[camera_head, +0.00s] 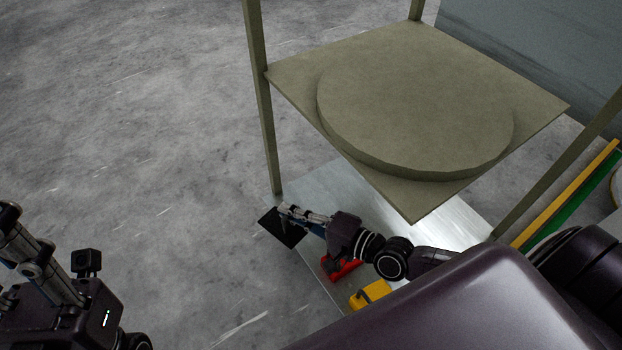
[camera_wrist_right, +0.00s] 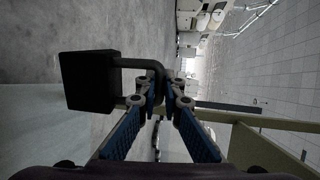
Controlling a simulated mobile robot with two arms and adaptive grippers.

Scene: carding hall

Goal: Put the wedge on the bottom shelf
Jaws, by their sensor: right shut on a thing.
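The wedge shows as a dark block with a bent bar handle in the right wrist view (camera_wrist_right: 88,82); its slope cannot be made out. In the head view the dark wedge (camera_head: 280,230) is at the left corner of the pale bottom shelf (camera_head: 345,190). My right gripper (camera_head: 284,212) is shut on its handle, as the right wrist view shows at the fingertips (camera_wrist_right: 168,92). Whether the wedge touches the shelf cannot be told. My left gripper (camera_head: 10,212) is at the left edge, away from the shelf; its jaw state is unclear.
A red object (camera_head: 343,268) and a yellow object (camera_head: 370,294) stand on the bottom shelf near my right arm. Above is an upper shelf (camera_head: 290,77) bearing a large round disc (camera_head: 415,110). A post (camera_head: 262,110) rises at the left corner. Open floor (camera_head: 130,120) lies left.

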